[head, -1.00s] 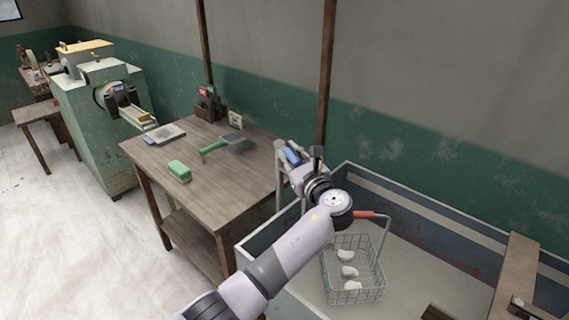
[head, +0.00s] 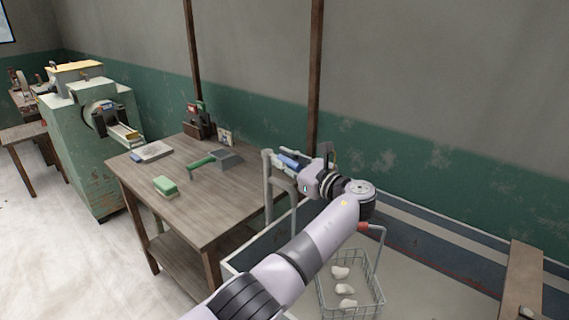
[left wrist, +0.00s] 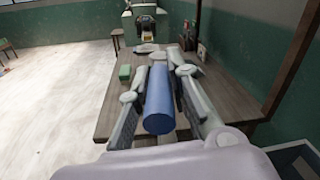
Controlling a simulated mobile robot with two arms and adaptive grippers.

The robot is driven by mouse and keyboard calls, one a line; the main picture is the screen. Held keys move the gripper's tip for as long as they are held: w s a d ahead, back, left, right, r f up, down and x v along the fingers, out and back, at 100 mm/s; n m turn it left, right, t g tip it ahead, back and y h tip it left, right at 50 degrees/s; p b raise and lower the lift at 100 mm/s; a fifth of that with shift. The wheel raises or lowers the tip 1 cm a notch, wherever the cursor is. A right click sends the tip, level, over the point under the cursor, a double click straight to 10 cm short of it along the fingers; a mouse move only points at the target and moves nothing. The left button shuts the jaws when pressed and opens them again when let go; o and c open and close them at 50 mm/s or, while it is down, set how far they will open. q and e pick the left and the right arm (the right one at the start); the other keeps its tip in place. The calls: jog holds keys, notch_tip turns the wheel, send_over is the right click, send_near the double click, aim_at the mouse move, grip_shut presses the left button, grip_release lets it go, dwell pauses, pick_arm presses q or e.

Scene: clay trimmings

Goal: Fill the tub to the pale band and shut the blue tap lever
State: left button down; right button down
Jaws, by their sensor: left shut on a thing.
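The blue tap lever (head: 289,162) sits beside the grey standpipe (head: 267,190) at the tub's left end. My left gripper (head: 292,161) is shut on the lever. In the left wrist view the blue lever (left wrist: 158,105) is a cylinder between my two fingers (left wrist: 164,88). The tub (head: 236,265) is large and grey. The pale band (head: 425,238) runs along its far inner wall. My arm hides part of the tub and the tap. I cannot make out a water level. My right gripper is out of view.
A wire basket (head: 322,306) with a red grip holds several white clay pieces in the tub. A wooden board (head: 521,280) crosses the tub at right.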

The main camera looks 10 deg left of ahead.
aim_at(285, 157)
pick_arm(q)
jog(key=c, duration=1.5)
grip_release()
notch_tip(285, 157, up, 10)
